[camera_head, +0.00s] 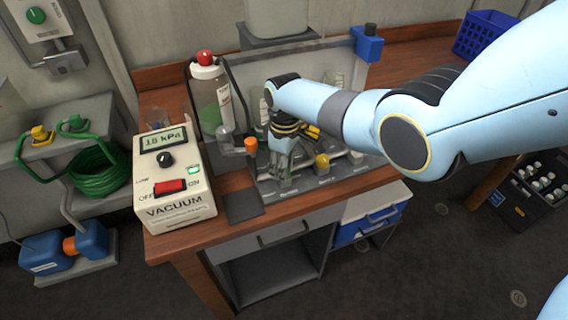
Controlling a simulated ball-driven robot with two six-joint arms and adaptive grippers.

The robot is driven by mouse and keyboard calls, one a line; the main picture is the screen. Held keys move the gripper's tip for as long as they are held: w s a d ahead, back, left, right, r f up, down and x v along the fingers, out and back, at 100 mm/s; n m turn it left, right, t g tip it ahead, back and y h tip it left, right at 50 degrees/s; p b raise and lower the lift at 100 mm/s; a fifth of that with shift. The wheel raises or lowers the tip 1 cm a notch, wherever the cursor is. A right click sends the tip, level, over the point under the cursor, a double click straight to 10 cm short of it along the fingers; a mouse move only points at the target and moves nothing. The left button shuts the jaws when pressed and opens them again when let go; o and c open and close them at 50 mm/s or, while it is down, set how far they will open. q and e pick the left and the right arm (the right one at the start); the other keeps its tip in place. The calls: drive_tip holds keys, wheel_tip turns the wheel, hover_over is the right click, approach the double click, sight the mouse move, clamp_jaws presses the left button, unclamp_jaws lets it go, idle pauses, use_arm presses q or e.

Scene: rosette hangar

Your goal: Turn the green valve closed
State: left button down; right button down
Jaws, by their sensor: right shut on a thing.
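A grey valve manifold (262,187) lies on the wooden bench, with an orange knob (251,146) at its left and a yellow knob (322,161) to the right. My right gripper (282,158) reaches down onto the manifold between these two knobs. Its fingers are shut on a valve there. The fingers cover that valve almost wholly, so its color and handle angle cannot be made out; by its place in the row it appears to be the green valve. My left gripper is not in view.
A vacuum gauge box (180,205) reading about 18 kPa, with a red switch, stands left of the manifold. A red-capped bottle (211,100) stands behind. A blue crate (487,36) is at the back right.

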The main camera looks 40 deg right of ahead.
drive_tip(key=shift+m+p, duration=0.3)
drive_tip(key=shift+m, duration=1)
drive_tip(key=c, duration=0.9)
unclamp_jaws()
drive_tip(key=shift+c, duration=0.2)
wheel_tip(320, 180, up, 12)
drive_tip(key=shift+d, duration=0.15)
